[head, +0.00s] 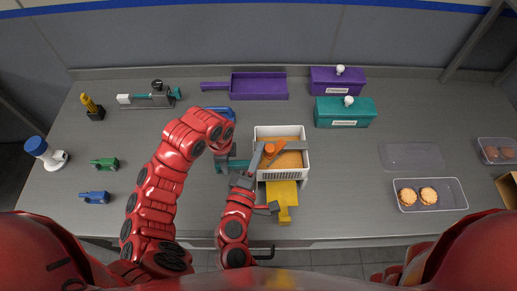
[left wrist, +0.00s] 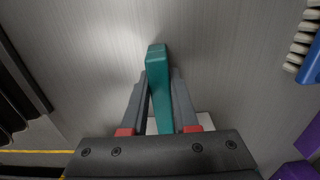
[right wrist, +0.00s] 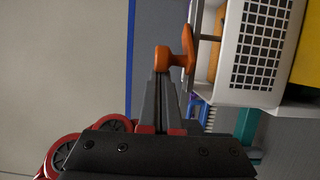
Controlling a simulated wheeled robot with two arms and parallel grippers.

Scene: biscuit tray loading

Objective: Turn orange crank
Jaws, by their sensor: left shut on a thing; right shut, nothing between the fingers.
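The orange crank (head: 269,151) is at the left part of the white basket (head: 304,172). In the right wrist view its orange knob (right wrist: 164,60) and round orange part (right wrist: 188,50) are just beyond my right fingertips. My right gripper (head: 257,157) is shut and empty. Its closed tips (right wrist: 165,78) are at the knob; I cannot tell whether they touch it. My left gripper (head: 226,163) is shut on a teal handle (head: 240,164) left of the basket. In the left wrist view the teal handle (left wrist: 157,65) stands between the fingers.
A yellow chute (head: 281,194) sticks out in front of the basket. A purple tray (head: 259,87) and lidded purple (head: 337,81) and teal (head: 344,112) boxes stand behind. A clear tray with biscuits (head: 453,195) is at the right.

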